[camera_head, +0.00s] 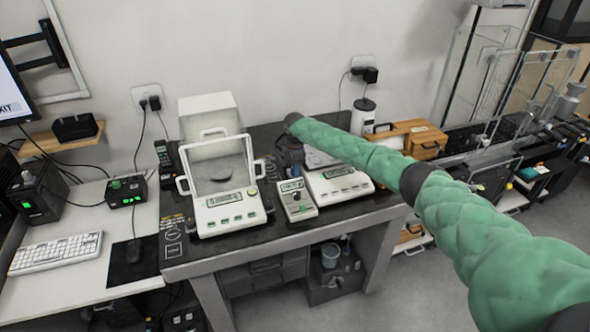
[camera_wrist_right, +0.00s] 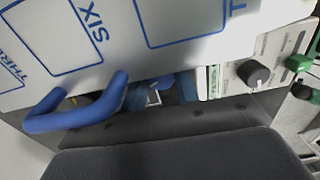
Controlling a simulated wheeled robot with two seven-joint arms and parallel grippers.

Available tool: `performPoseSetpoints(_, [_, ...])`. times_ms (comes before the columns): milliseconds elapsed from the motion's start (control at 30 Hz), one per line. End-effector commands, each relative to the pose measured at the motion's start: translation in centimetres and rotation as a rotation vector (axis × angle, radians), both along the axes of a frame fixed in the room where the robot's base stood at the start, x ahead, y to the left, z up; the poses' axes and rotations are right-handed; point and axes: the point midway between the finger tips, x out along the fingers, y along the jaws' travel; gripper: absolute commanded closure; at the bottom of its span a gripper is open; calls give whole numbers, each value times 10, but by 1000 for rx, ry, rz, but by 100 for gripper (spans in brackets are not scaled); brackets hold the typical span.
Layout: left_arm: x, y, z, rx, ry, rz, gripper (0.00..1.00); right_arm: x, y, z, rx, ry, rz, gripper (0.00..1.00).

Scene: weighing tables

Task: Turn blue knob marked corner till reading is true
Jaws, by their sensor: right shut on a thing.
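My right arm, in a green sleeve, reaches across the head view from the right. Its gripper (camera_head: 292,150) hangs over the table beside the instruments. In the right wrist view a dark grey part of mine fills the bottom. Beyond its edge a small patch of blue (camera_wrist_right: 186,86) shows, seemingly the blue knob in my jaws; most of it and the fingertips are hidden. A small white instrument (camera_head: 297,206) with a green-lit display stands close to the gripper; it also shows in the right wrist view (camera_wrist_right: 231,88), with a grey knob (camera_wrist_right: 253,73). No reading is legible. My left gripper is not in view.
A large balance (camera_head: 230,213) stands left of the gripper, another low instrument (camera_head: 340,187) right of it. In the right wrist view a pale panel (camera_wrist_right: 120,30) marked SIX and THREE, with a blue U-shaped handle (camera_wrist_right: 75,118), is close by. A keyboard (camera_head: 57,252) lies far left.

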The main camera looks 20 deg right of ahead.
Motion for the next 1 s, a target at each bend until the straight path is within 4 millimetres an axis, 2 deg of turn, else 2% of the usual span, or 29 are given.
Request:
performPoseSetpoints(200, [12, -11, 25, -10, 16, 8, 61, 1, 1, -2, 2, -3, 185, 93])
performPoseSetpoints(400, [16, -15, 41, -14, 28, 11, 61, 1, 0, 0, 0, -3, 292, 93])
performPoseSetpoints(767, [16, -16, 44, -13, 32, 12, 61, 1, 0, 2, 0, -3, 311, 93])
performPoseSetpoints(800, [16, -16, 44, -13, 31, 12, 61, 1, 0, 2, 0, -3, 311, 64])
performPoseSetpoints(833, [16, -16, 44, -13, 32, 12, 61, 1, 0, 2, 0, -3, 311, 61])
performPoseSetpoints(1000, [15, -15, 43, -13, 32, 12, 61, 1, 0, 1, 0, -2, 310, 61])
